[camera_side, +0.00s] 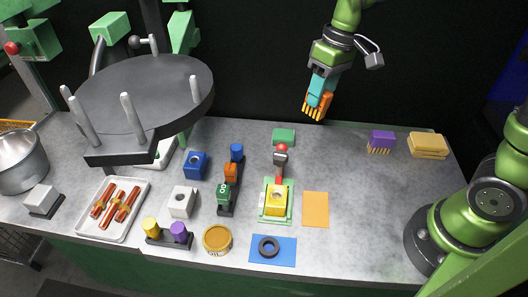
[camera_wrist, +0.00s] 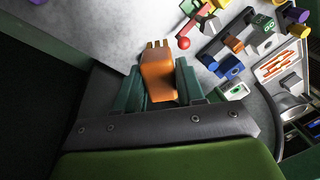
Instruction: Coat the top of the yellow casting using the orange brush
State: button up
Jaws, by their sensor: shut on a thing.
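My gripper (camera_side: 320,90) is raised above the back of the bench with its teal fingers shut on the orange brush (camera_side: 318,106). The brush points down with its bristles free in the air, touching nothing. In the wrist view, the brush (camera_wrist: 158,78) sits between the fingers, bristles outward. The yellow casting (camera_side: 277,193) is a block with a round hole or recess in its top. It sits in a green fixture (camera_side: 263,216) with a red-knobbed clamp (camera_side: 281,158) behind it. The gripper is behind, above and to the right of the casting.
An open tin (camera_side: 217,239) of brownish content stands front left of the casting. An orange sheet (camera_side: 316,209) lies to its right, a blue mat with a black ring (camera_side: 269,247) in front. A purple brush (camera_side: 381,141) and yellow sponge (camera_side: 428,145) lie back right. A dark pronged rack (camera_side: 144,95) overhangs the left.

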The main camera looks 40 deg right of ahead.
jog(key=s+a+f+n+h, duration=0.1)
jog(key=s+a+f+n, duration=0.2)
jog(key=a, duration=0.4)
jog(key=s+a+f+n+g, duration=0.1)
jog(key=s+a+f+n, duration=0.2)
jog(key=a, duration=0.4)
jog(key=shift+s+a+f+n+h, duration=0.15)
jog(key=shift+s+f+n+h, duration=0.25)
jog(key=shift+f+n, duration=0.25)
